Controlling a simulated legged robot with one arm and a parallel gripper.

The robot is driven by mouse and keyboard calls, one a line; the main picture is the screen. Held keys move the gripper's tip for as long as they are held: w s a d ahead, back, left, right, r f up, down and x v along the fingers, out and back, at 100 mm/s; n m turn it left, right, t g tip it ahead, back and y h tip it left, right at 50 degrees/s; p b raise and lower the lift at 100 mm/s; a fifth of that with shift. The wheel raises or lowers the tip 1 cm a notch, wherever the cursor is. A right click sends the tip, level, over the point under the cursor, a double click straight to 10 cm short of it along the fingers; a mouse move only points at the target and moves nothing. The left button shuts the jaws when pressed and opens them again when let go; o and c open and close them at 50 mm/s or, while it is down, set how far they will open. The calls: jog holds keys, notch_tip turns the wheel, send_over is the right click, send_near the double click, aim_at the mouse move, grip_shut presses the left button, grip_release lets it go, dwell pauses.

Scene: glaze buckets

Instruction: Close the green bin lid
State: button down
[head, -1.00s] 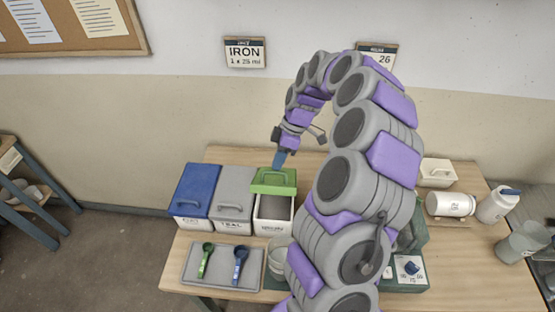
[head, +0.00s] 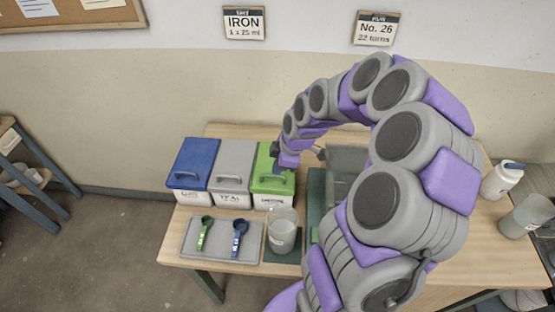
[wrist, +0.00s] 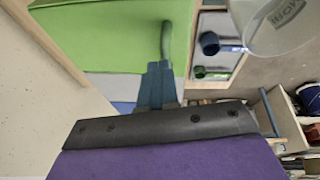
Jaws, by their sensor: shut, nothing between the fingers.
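The green bin lid (head: 268,164) lies over the top of its white bin (head: 270,200) and looks closed, in line with the lids beside it. In the wrist view the green lid (wrist: 100,35) fills the upper left, with its handle (wrist: 167,42) near the fingertips. My gripper (wrist: 158,72) is shut and empty, at or just beside the end of the handle; I cannot tell whether it touches. In the head view my gripper (head: 281,168) is over the lid's right side, partly hidden by my wrist.
Blue-lidded (head: 193,165) and grey-lidded (head: 232,165) bins stand left of the green one. In front are a grey tray (head: 220,252) with green and blue scoops and a clear cup (head: 283,230). A white bottle (head: 502,180) and a jug (head: 526,215) stand far right.

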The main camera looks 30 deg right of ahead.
jog(key=shift+s+a+f, duration=0.4)
jog(key=shift+a+f, duration=0.15)
jog(key=shift+f, duration=0.2)
jog(key=shift+s+a+f, duration=0.1)
jog(key=shift+a+f, duration=0.2)
jog(key=shift+a, duration=0.35)
jog(key=shift+d, duration=0.35)
